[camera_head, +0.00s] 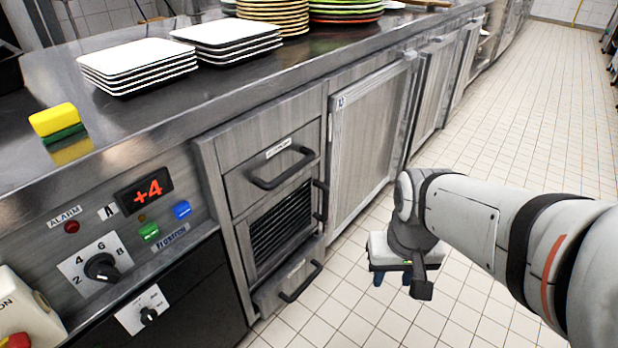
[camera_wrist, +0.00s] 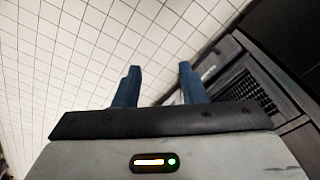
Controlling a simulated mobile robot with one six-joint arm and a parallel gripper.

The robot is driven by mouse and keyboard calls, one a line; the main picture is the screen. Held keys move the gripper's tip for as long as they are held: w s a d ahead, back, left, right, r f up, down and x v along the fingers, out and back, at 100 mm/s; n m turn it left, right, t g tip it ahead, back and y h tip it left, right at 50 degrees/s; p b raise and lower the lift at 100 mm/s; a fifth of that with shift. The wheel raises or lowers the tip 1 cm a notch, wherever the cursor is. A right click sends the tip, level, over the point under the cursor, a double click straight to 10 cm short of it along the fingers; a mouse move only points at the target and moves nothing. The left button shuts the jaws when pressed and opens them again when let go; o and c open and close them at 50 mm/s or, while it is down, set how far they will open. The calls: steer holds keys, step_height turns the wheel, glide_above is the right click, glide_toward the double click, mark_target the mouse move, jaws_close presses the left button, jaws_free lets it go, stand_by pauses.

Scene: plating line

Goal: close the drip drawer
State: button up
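The drip drawer appears to be the low drawer (camera_head: 275,293) under the vent grille, with a dark bar handle and a small label too blurred to read. It stands out from the cabinet front, partly open. My gripper (camera_head: 392,279) hangs over the tiled floor to the right of this drawer, apart from it, with its blue fingers pointing down.
Above the drawer are the grille (camera_head: 280,228) and an upper drawer (camera_head: 255,170) with a handle. A cabinet door (camera_head: 365,140) is to the right. Plate stacks (camera_head: 138,65) and a yellow-green sponge (camera_head: 56,122) sit on the counter.

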mark_target(308, 281)
steer(key=w+a+f+m+g+y+b, duration=0.1)
steer(key=w+a+f+m+g+y, duration=0.1)
steer(key=w+a+f+m+y, duration=0.65)
steer(key=w+a+f+m+g+y+b, duration=0.1)
steer(key=w+a+f+m+y, duration=0.35)
steer(key=f+m, duration=0.55)
steer(key=w+d+f+m+t+b, duration=0.1)
steer(key=w+f+m+t, duration=0.25)
steer(key=f+m, duration=0.45)
steer(key=w+d+f+m+t+b, duration=0.1)
steer(key=w+f+m+t, duration=0.25)
steer(key=f+m, duration=0.55)
steer(key=w+d+f+m+t+b, duration=0.1)
steer(key=w+d+f+m+t, duration=0.15)
steer(key=f+m+t, duration=0.4)
steer(key=shift+m+g+h, duration=0.4)
steer(key=shift+m+g, duration=0.5)
steer(key=shift+g, duration=0.05)
steer(key=x, duration=0.2)
steer(key=b+x, duration=0.1)
steer(key=x, duration=0.2)
steer(key=b+x, duration=0.1)
steer(key=x, duration=0.2)
steer(key=shift+s+a+f, duration=0.1)
steer(key=shift+s+f, duration=0.1)
steer(key=shift+f, duration=0.2)
steer(key=shift+c, duration=0.4)
jaws_close()
